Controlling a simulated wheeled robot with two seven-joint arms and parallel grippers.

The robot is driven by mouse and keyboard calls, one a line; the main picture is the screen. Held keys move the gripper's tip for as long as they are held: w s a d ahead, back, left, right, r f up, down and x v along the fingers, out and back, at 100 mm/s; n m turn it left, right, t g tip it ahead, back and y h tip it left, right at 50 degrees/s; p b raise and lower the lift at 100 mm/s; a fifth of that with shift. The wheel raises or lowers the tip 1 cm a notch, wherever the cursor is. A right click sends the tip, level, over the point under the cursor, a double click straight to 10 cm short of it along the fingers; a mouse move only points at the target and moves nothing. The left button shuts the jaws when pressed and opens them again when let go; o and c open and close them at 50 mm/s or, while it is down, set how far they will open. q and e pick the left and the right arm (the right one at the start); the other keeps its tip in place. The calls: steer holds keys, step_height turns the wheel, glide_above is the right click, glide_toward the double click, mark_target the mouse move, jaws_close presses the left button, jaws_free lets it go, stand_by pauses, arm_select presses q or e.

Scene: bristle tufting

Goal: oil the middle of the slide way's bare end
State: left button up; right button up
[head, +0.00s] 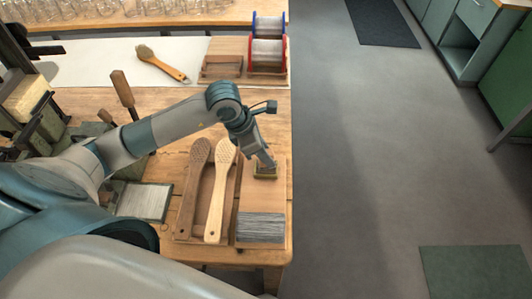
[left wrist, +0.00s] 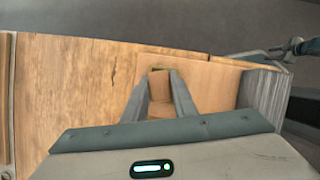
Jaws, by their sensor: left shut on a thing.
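My left gripper (head: 266,166) reaches down over the right part of the bench, close to its right edge. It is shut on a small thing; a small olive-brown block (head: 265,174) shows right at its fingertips. I cannot make out oil or an oiler. I cannot surely pick out the slide way; a dark green machine (head: 50,125) stands at the left, partly behind my arm. My right gripper is not in view.
Two wooden brush bodies (head: 218,190) lie left of my gripper, and a grey bristle bundle (head: 261,228) lies in front of it. A brush (head: 160,62) and red and blue spools (head: 267,52) are at the back. A wooden handle (head: 123,90) stands up behind my arm.

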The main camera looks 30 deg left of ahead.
mark_target(269, 152)
arm_select(q)
steer(key=shift+f+b, duration=0.35)
steer(key=shift+b, duration=0.05)
stand_by(0.4)
steer(key=shift+s+a+f+b, duration=0.1)
steer(key=shift+a+f+b, duration=0.15)
steer(key=shift+f+b, duration=0.3)
stand_by(0.5)
steer(key=shift+d+r+p, duration=0.2)
steer(key=shift+r+p, duration=0.3)
steer(key=shift+r, duration=0.3)
steer(key=shift+d+r+p, duration=0.15)
steer(key=shift+r+p, duration=0.3)
steer(key=shift+r, duration=0.35)
steer(key=shift+a+r+p, duration=0.15)
steer(key=shift+r+p, duration=0.4)
steer(key=shift+r, duration=0.4)
steer(key=shift+r+p, duration=0.6)
steer(key=shift+r, duration=0.65)
